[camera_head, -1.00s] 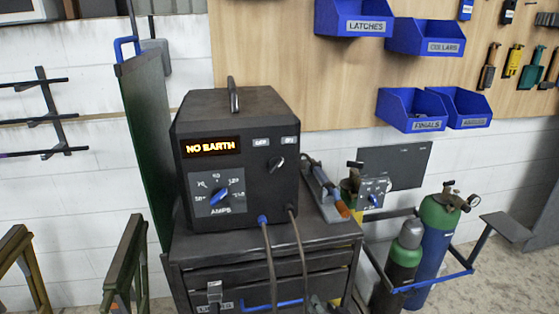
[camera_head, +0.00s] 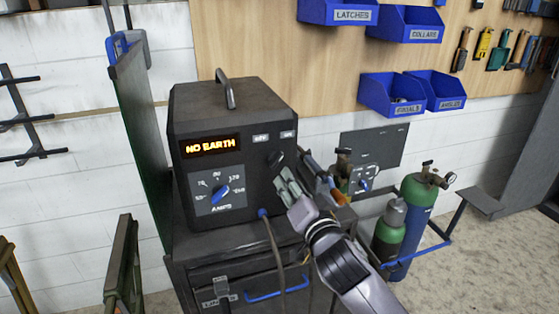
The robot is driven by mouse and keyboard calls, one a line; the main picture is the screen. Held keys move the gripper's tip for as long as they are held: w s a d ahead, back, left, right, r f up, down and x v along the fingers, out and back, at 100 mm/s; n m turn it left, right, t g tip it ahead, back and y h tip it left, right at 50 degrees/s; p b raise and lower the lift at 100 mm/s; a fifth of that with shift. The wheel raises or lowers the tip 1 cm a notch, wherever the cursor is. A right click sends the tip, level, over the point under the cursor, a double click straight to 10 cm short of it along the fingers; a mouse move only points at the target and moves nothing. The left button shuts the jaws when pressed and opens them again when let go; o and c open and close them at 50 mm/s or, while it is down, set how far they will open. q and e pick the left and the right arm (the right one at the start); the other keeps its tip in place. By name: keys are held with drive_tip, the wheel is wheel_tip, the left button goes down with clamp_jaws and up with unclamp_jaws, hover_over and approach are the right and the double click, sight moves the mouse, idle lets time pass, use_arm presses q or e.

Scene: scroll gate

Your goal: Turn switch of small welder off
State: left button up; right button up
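The small welder (camera_head: 232,140) is a dark box with a top handle, standing on a dark cabinet. Its orange display (camera_head: 211,146) is lit and reads "NO EARTH". The black rotary switch (camera_head: 275,160) sits at the front's upper right, below the OFF label (camera_head: 260,139) and the ON label (camera_head: 287,134). Its exact pointing is hard to read now. My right gripper (camera_head: 284,178) reaches in from the lower right, its pale fingers just below and right of the switch. Contact and finger gap are unclear. My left gripper is out of view.
A blue amps knob (camera_head: 220,195) is at the welder's lower left. A cable (camera_head: 273,250) hangs from its front. Gas cylinders (camera_head: 413,220) stand to the right, a dark green panel (camera_head: 145,150) to the left. Blue bins (camera_head: 392,97) hang above right.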

sight(278, 162)
drive_tip(key=p+x, duration=0.1)
drive_tip(key=x, duration=0.8)
drive_tip(key=shift+w+p, duration=0.25)
drive_tip(key=shift+p, duration=0.1)
clamp_jaws()
